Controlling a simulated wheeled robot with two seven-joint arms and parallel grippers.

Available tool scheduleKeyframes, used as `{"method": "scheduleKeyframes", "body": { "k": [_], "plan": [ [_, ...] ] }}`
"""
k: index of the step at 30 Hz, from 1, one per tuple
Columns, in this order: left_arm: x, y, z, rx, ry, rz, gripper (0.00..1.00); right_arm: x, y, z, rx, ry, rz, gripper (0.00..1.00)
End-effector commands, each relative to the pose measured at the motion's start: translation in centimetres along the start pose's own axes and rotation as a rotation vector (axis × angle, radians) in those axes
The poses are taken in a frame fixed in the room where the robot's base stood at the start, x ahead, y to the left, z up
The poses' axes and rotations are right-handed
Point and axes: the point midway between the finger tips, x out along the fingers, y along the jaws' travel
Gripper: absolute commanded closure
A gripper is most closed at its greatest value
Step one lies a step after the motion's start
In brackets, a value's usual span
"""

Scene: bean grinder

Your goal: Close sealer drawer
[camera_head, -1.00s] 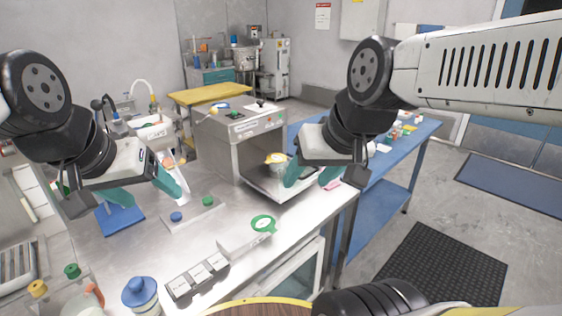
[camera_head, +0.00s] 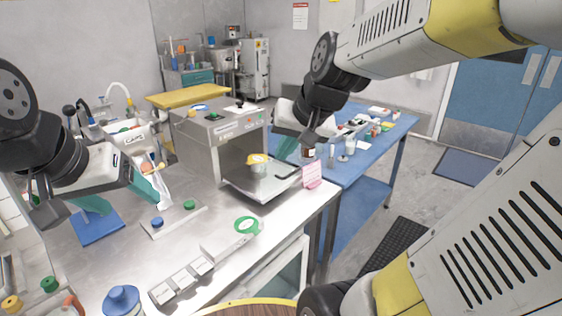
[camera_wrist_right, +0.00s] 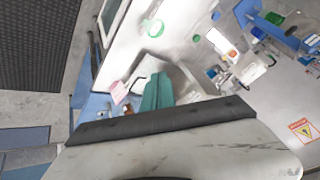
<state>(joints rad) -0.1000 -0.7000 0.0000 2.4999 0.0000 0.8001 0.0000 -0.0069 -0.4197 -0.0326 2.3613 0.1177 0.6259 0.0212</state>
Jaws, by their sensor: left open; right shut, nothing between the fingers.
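The sealer (camera_head: 222,140) is a boxy metal machine on the steel table. Its drawer (camera_head: 255,193) is pulled out at the front, and a clear cup with a yellow lid (camera_head: 257,161) sits in it. A dark handle (camera_head: 286,170) shows at the drawer's outer edge. My right gripper (camera_head: 287,151) is shut and empty, just beyond the drawer's outer edge; I cannot tell if it touches. Its teal fingers also show in the right wrist view (camera_wrist_right: 155,92). My left gripper (camera_head: 120,193) is open and empty above the table's left part.
A pink card holder (camera_head: 312,176) stands near the drawer. Blue and green caps (camera_head: 157,222), a green tape roll (camera_head: 247,226) and white boxes (camera_head: 180,286) lie on the steel table. A blue table (camera_head: 365,160) with small items adjoins at the right.

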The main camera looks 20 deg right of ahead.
Motion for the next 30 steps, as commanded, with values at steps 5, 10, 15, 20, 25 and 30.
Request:
{"method": "scheduleKeyframes", "body": {
  "k": [5,10,15,20,25,30],
  "plan": [
    [0.0,0.0,0.0,0.000,0.000,0.000,0.29,6.5,4.2,-7.0,0.221,0.041,0.033,1.00],
    [0.0,0.0,0.0,0.000,0.000,0.000,0.29,13.0,10.4,-11.9,0.415,0.101,0.093,1.00],
    [0.0,0.0,0.0,0.000,0.000,0.000,0.29,18.0,16.3,-14.0,0.553,0.151,0.157,1.00],
    [0.0,0.0,0.0,0.000,0.000,0.000,0.29,20.1,19.2,-14.5,0.611,0.176,0.190,1.00],
    [0.0,0.0,0.0,0.000,0.000,0.000,0.29,21.4,19.9,-14.7,0.620,0.180,0.196,1.00],
    [0.0,0.0,0.0,0.000,0.000,0.000,0.29,24.4,20.6,-14.9,0.620,0.177,0.196,1.00]
  ]
}}
